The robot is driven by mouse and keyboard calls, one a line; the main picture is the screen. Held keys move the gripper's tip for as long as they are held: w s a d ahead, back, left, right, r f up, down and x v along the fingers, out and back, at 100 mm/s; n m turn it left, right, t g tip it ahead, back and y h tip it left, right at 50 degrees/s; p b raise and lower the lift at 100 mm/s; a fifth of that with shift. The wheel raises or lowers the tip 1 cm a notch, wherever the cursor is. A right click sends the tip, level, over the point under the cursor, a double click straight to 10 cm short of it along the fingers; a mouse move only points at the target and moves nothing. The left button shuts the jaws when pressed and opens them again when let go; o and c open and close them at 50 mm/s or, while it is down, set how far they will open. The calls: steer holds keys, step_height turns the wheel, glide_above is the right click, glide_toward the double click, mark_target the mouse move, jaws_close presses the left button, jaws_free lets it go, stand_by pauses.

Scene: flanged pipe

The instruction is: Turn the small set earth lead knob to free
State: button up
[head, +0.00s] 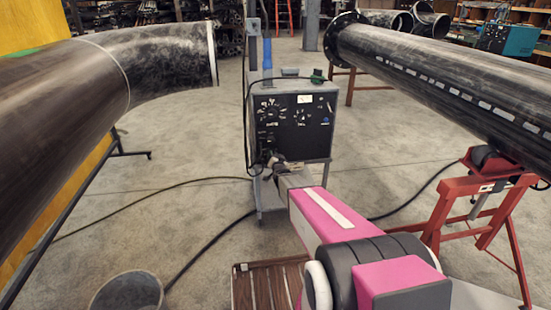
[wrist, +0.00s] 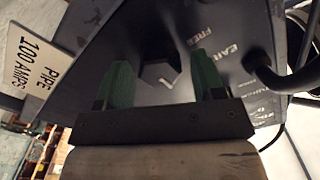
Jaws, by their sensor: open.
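The earth lead knob (wrist: 158,72) is a small dark knob with a white pointer mark, on the dark panel of the welding set (head: 293,125). In the wrist view it shows between the two green fingers of my gripper (wrist: 163,66). The gripper is open, with a gap on each side of the knob. The lettering "EARTH" and "FREE" (wrist: 222,40) is to the right of the knob, partly cut off. In the head view my gripper (head: 274,163) is at the panel's lower left, and the knob cannot be made out there.
A black cable (wrist: 285,78) loops from the panel close to the right finger. A white "PIPE 100 AMPS" card (wrist: 36,62) is at the left. Large pipes (head: 60,90) flank the set, with a red stand (head: 485,215) at the right and a bucket (head: 127,292) lower left.

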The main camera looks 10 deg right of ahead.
steer(key=shift+w, duration=0.1)
steer(key=c, duration=0.9)
steer(key=shift+n, duration=0.3)
steer(key=n, duration=0.3)
steer(key=shift+n, duration=0.3)
steer(key=n, duration=0.4)
steer(key=shift+a+n, duration=0.15)
steer(key=shift+n, duration=0.15)
steer(key=n, duration=0.4)
steer(key=shift+a, duration=0.1)
steer(key=shift+a+f+n, duration=0.1)
steer(key=shift+n, duration=2.4)
